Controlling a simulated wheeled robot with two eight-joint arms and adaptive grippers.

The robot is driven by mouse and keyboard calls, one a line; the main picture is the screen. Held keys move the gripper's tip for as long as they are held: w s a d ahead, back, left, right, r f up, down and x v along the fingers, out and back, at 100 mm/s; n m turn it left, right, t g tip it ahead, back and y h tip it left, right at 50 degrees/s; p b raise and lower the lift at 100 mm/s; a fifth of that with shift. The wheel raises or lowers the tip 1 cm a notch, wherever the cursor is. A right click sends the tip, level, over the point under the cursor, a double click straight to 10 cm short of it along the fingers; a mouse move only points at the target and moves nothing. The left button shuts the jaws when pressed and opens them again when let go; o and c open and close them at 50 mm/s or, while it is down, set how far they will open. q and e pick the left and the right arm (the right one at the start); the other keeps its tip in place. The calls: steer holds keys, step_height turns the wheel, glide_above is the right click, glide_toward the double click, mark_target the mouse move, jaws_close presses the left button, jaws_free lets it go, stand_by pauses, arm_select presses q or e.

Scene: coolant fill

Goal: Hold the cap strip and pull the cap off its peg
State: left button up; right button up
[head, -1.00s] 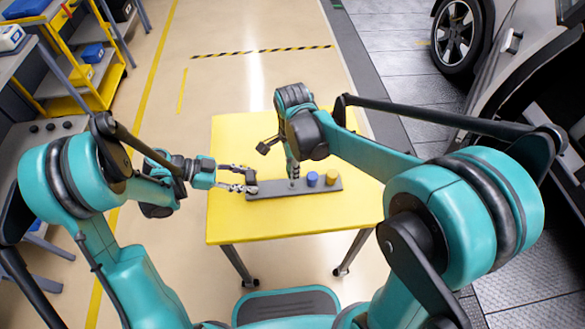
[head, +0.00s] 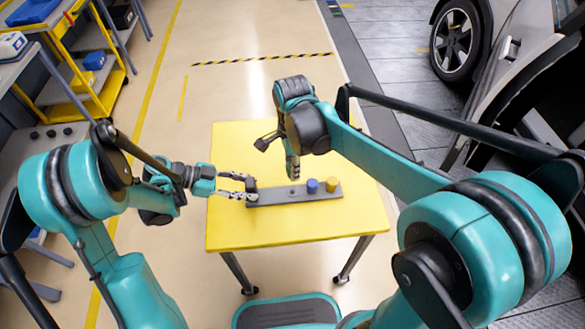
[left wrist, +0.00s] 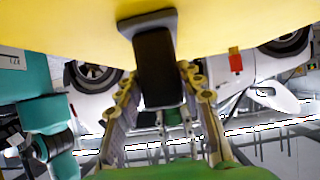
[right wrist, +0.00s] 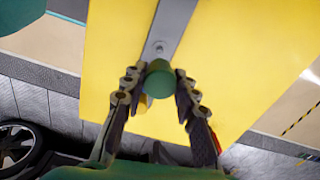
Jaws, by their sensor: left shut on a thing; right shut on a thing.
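The grey cap strip (head: 270,198) lies on the yellow table. My left gripper (head: 247,188) is shut on the black block (head: 252,184) at the strip's left end; the block fills the space between its fingers in the left wrist view (left wrist: 155,65). My right gripper (head: 292,174) is above the strip, shut on a green cap (right wrist: 158,80), seen in the right wrist view. The cap is apart from the strip. A bare peg (right wrist: 159,47) shows on the strip, also in the head view (head: 293,191). The cap is hard to make out in the head view.
A blue cap (head: 312,186) and a yellow cap (head: 332,184) stand on the strip to the right of the bare peg. The yellow table (head: 290,226) is otherwise clear. A car (head: 520,90) stands at the right, and a yellow shelf cart (head: 95,75) at the far left.

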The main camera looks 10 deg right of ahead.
arm_select(q)
steer(key=o, duration=1.1)
steer(key=v, duration=1.2)
